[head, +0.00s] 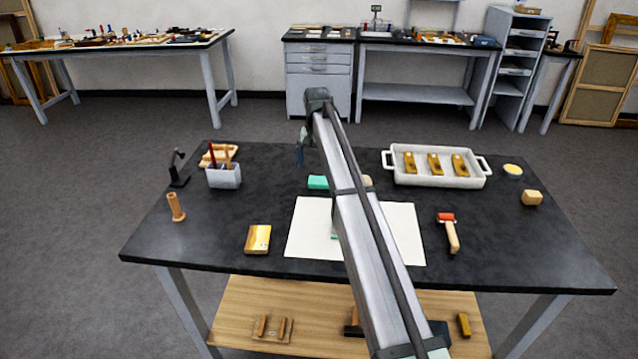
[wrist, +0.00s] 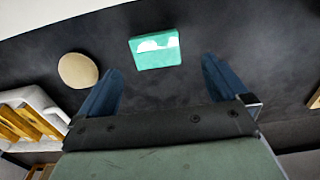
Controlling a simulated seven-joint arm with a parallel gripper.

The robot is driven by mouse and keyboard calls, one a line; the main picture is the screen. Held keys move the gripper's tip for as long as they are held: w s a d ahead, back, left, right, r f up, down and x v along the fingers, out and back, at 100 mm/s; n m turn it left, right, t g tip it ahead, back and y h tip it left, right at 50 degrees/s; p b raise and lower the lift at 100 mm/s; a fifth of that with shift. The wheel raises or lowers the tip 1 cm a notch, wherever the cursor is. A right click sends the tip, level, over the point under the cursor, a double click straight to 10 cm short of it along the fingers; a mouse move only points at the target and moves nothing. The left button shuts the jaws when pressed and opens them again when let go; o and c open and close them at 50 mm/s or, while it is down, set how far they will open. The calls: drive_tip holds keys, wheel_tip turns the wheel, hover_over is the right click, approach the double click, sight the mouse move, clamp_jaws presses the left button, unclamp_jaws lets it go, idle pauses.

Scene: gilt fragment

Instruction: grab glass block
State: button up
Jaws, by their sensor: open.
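The glass block, a teal-green block (head: 318,182), lies on the black table just beyond the far edge of the white paper. In the wrist view the block (wrist: 155,54) shows a pale patch on its face and sits ahead of the fingertips, roughly centred between them. My gripper (head: 301,152) hangs near the far edge of the table, beyond the block and slightly left of it. In the wrist view my gripper (wrist: 162,72) has its two blue fingers wide apart, with nothing between them.
A tan oval thing (wrist: 78,70) lies beside the block, and a white tray (head: 438,181) with several golden pieces stands to its right. A pen holder (head: 223,176) stands to the left. White paper (head: 306,228) covers the table's middle, partly hidden by my arm.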

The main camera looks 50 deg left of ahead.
sight(319, 180)
drive_tip(key=shift+w+d+f, duration=0.1)
drive_tip(key=shift+w+f, duration=0.05)
drive_tip(key=shift+f, duration=1.4)
drive_tip(key=shift+w+d+f, duration=0.1)
drive_tip(key=shift+w+f, duration=0.05)
drive_tip(key=shift+f, duration=1.4)
drive_tip(key=c, duration=1.2)
drive_tip(key=shift+o, duration=0.2)
drive_tip(key=shift+r, duration=0.1)
